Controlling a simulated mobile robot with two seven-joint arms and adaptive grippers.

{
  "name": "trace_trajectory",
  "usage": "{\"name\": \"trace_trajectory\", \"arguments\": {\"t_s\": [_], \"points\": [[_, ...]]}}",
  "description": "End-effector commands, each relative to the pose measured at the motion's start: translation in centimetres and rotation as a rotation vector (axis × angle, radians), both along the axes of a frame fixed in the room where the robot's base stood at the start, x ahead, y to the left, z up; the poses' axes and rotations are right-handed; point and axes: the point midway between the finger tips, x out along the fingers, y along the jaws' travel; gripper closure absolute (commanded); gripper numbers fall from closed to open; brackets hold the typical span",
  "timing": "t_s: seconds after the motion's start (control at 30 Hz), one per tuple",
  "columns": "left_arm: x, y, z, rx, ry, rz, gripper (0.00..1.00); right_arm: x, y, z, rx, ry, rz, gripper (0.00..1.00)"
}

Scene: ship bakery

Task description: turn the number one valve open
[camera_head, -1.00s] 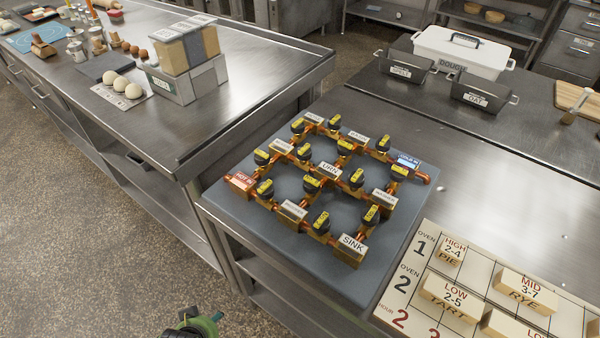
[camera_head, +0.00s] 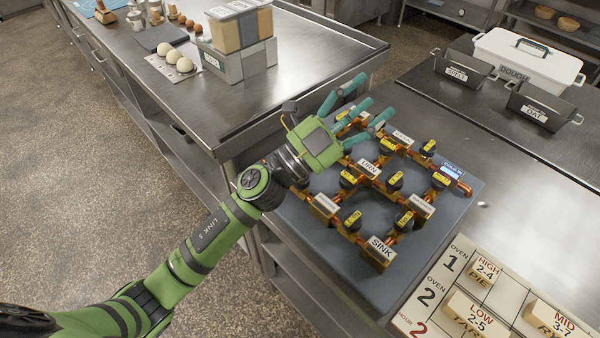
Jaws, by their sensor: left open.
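A copper pipe manifold sits on a blue-grey board (camera_head: 452,208) on the steel counter. It carries several black valves with yellow labelled handles, such as one at the front left (camera_head: 353,219), one at the front right (camera_head: 403,220) and one at the far right (camera_head: 428,147). The handle numbers are too small to read. A SINK label (camera_head: 381,246) marks the near block. My left gripper (camera_head: 376,97) is open, its teal fingers spread over the manifold's far left part. The gripper and arm hide the left-hand valves and the left inlet block. My right gripper is not in view.
A chart board with wooden blocks (camera_head: 473,314) lies at the near right. A white DOUGH bin (camera_head: 528,65) and dark SPELT (camera_head: 462,73) and OAT (camera_head: 540,106) tins stand behind. A box stack (camera_head: 236,65) stands on the left counter.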

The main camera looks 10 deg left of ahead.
Motion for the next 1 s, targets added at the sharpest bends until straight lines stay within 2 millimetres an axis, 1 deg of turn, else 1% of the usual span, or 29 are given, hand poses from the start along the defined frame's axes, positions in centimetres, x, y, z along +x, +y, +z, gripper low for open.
{"name": "trace_trajectory", "arguments": {"t_s": [0.03,0.07,0.1,0.13,0.17,0.2,0.27,0.3,0.37,0.4,0.47,0.5,0.57,0.6,0.7,0.8,0.83,0.93,1.0], "points": [[-0.7,-2.2,0.4,0.105,-0.090,-0.093,0.37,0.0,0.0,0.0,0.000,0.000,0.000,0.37],[-1.4,-3.4,0.3,0.173,-0.136,-0.152,0.37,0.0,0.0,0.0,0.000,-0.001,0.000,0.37],[-2.2,-4.9,-0.3,0.269,-0.192,-0.229,0.37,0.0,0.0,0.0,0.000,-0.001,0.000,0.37],[-2.7,-5.8,-1.0,0.345,-0.228,-0.287,0.37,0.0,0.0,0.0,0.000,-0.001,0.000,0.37],[-3.1,-6.5,-1.8,0.425,-0.259,-0.341,0.37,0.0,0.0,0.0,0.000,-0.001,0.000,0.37],[-3.6,-7.1,-3.2,0.535,-0.290,-0.411,0.37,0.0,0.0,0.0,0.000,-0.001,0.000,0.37],[-4.0,-7.3,-5.6,0.712,-0.322,-0.510,0.37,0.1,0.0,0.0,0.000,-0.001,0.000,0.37],[-4.0,-6.8,-7.3,0.835,-0.329,-0.569,0.37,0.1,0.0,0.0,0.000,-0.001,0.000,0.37],[-3.6,-5.4,-9.8,1.026,-0.317,-0.649,0.37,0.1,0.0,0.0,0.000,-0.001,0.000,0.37],[-3.1,-3.9,-11.4,1.153,-0.294,-0.693,0.37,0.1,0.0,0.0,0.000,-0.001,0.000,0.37],[-2.2,-1.1,-13.2,1.336,-0.241,-0.744,0.37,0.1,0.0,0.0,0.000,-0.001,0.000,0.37],[-1.5,1.0,-14.0,1.447,-0.195,-0.768,0.37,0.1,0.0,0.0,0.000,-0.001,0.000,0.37],[-0.6,4.2,-14.8,1.596,-0.119,-0.791,0.37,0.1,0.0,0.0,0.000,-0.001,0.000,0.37],[-0.2,6.1,-15.0,1.678,-0.067,-0.800,0.37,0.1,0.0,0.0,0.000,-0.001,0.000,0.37],[0.6,10.0,-14.9,1.825,0.047,-0.810,0.37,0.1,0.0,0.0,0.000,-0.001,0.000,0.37],[0.9,12.0,-14.7,1.898,0.113,-0.811,0.37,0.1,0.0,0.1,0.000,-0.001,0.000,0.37],[0.9,12.3,-14.7,1.909,0.124,-0.811,0.37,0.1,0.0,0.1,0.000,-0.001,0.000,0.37],[0.9,12.5,-15.4,1.919,0.138,-0.816,0.37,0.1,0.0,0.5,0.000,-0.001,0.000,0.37],[0.8,12.2,-16.3,1.917,0.138,-0.818,0.37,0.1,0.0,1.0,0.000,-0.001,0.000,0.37]]}}
